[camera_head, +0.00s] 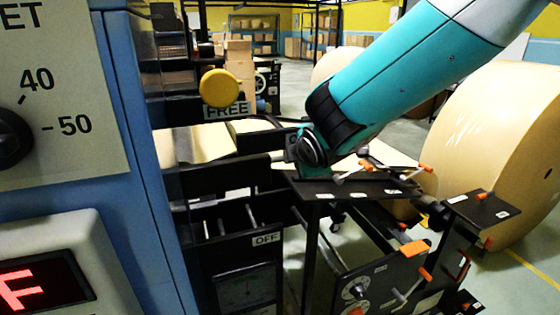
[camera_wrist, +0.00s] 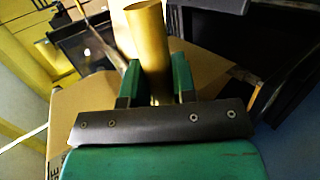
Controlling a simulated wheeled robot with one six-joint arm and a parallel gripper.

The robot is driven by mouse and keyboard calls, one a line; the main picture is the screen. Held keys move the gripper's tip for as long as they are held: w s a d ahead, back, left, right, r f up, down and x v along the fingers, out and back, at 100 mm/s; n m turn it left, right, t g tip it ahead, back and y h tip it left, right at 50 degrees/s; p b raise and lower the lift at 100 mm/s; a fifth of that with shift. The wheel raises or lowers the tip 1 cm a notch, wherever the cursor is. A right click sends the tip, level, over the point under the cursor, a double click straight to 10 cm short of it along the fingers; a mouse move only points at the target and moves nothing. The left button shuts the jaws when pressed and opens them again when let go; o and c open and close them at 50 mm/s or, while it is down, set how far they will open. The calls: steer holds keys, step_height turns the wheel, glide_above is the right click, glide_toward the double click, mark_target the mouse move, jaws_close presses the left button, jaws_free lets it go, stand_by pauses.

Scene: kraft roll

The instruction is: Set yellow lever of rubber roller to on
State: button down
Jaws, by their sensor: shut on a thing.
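In the wrist view, my gripper (camera_wrist: 154,82) has its two green fingers shut on a yellow lever (camera_wrist: 148,35), whose round bar stands between them and reaches up past the fingertips. In the head view, my teal arm comes in from the upper right. Its end is down at the middle of the machine, and the fingers and the held lever are hidden there. An OFF label (camera_head: 265,239) is on the dark machine frame below and left of the arm's end. I cannot tell from these frames which position the lever is in.
A yellow round knob (camera_head: 220,88) sits above a FREE label (camera_head: 227,110). A blue cabinet (camera_head: 135,150) with a dial and red display is close on the left. A large kraft roll (camera_head: 510,150) is at right. Black brackets with orange handles (camera_head: 413,248) stand below the arm.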

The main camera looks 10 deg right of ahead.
steer(key=shift+r, duration=0.2)
stand_by(0.3)
steer(key=c, duration=0.9)
jaws_free()
steer(key=shift+a, duration=0.1)
steer(key=b+v, duration=0.2)
steer(key=v, duration=1.5)
steer(key=shift+s, duration=0.15)
